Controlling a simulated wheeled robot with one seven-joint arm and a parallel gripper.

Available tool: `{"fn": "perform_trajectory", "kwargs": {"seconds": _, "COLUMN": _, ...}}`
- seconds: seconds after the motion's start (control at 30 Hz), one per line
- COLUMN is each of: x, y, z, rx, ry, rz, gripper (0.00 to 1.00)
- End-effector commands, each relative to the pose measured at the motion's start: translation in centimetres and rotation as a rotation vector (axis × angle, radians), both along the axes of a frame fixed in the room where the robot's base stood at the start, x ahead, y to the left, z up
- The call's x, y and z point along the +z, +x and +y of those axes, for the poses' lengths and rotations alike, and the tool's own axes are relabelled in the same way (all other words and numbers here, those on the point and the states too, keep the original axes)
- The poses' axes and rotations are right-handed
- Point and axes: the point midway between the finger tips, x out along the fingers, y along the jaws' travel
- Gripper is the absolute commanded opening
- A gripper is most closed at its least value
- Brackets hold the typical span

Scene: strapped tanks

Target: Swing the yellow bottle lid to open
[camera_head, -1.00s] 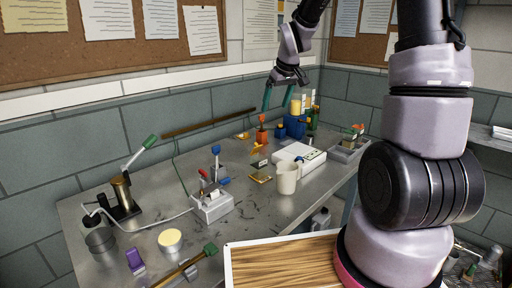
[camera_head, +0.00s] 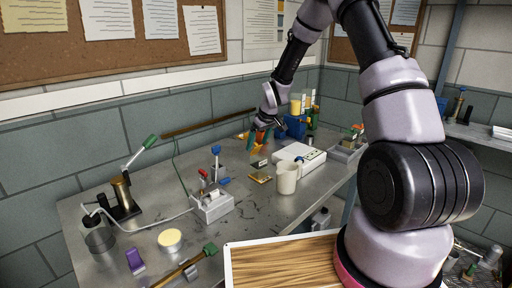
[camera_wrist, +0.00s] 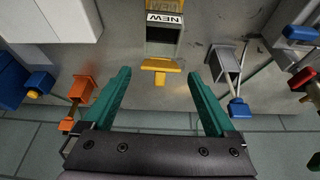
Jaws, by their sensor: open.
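My gripper (camera_head: 261,140) is low over the back of the metal bench in the head view, its green fingers apart and empty. In the wrist view, the open gripper (camera_wrist: 157,78) faces a yellow flap (camera_wrist: 160,66) with a small tab. The flap is at the near end of a grey holder (camera_wrist: 162,38) labelled "NEW". The tab lies between the fingertips, touching neither as far as I can see. A yellow cylinder (camera_head: 295,106) stands at the back in the head view, right of my gripper. I cannot tell for certain which yellow part is the bottle lid.
An orange holder (camera_wrist: 82,88) stands close left of the fingers, and a grey holder with a blue lever (camera_wrist: 238,108) close right. A white box (camera_head: 299,157) and a cream mug (camera_head: 287,178) stand nearer the front. The wall is close behind.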

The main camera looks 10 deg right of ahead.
Motion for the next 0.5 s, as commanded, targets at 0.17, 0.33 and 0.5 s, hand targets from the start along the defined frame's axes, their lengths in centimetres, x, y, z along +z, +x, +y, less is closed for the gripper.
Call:
{"fn": "perform_trajectory", "kwargs": {"seconds": 0.17, "x": -1.8, "y": 0.7, "z": 0.4, "rx": -0.001, "ry": 0.000, "rz": 0.000, "gripper": 0.91}}
{"fn": "perform_trajectory", "kwargs": {"seconds": 0.33, "x": -2.4, "y": 0.8, "z": 0.5, "rx": -0.001, "ry": 0.000, "rz": 0.000, "gripper": 0.91}}
{"fn": "perform_trajectory", "kwargs": {"seconds": 0.5, "x": -2.3, "y": 0.8, "z": 0.5, "rx": -0.001, "ry": 0.000, "rz": 0.000, "gripper": 0.91}}
